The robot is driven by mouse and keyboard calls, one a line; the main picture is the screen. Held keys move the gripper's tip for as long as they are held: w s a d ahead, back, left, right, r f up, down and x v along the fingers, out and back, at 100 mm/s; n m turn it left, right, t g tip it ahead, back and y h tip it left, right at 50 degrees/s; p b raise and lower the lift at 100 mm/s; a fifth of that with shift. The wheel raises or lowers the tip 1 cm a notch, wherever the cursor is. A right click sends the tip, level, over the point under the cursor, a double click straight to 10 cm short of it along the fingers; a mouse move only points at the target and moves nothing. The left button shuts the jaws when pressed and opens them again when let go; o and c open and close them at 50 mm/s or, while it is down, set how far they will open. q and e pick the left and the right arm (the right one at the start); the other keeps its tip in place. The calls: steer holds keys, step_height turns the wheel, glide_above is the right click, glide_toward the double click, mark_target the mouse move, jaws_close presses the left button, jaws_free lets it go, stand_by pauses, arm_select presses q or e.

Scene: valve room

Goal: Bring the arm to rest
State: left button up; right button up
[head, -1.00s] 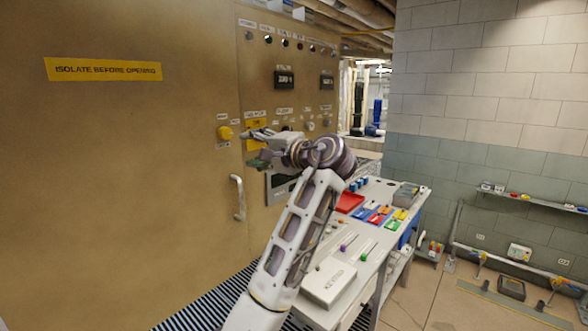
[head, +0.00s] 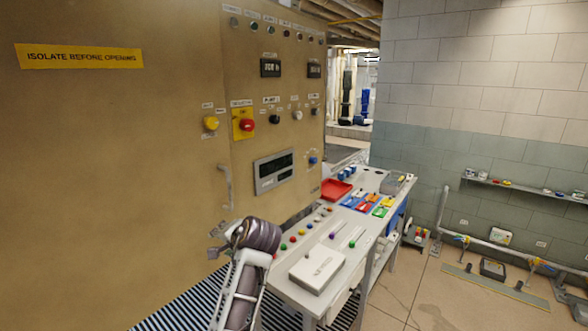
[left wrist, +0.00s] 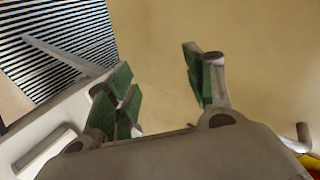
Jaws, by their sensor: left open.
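My left arm (head: 240,290) comes up from the bottom of the head view, its thick brown wrist joint in front of the tan cabinet. The left gripper (head: 217,242) is small and partly hidden beyond that joint, just below the cabinet's door handle (head: 226,186). In the left wrist view the gripper (left wrist: 158,85) is open, its green-padded fingers apart with nothing between them. It touches nothing that I can see. My right gripper is in neither view.
The tan cabinet (head: 120,150) stands close on the left, with a red knob (head: 247,126) and yellow knob (head: 211,123). A workbench to the right holds a white box (head: 318,270), red tray (head: 335,190) and coloured bins. Striped floor matting (head: 185,305) lies below.

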arm_select(q)
steer(key=s+a+f+n+g+h, duration=0.1)
steer(key=s+a+f+g+h, duration=0.15)
steer(key=s+f, duration=0.8)
steer(key=s+a+f+n+g+h, duration=0.1)
steer(key=s+f+h, duration=0.2)
steer(key=s+f, duration=0.8)
steer(key=s+f+n+g+h, duration=0.2)
steer(key=s+f, duration=0.2)
steer(key=s, duration=0.7)
step_height(320, 180, down, 33)
steer(key=s, duration=0.3)
steer(key=s+a+f+g, duration=0.2)
steer(key=s+a+f, duration=0.1)
steer(key=s+f, duration=1.7)
steer(key=shift+s+a+m, duration=0.2)
steer(key=shift+s+m, duration=0.2)
steer(key=shift+s, duration=0.75)
steer(key=shift+f, duration=0.1)
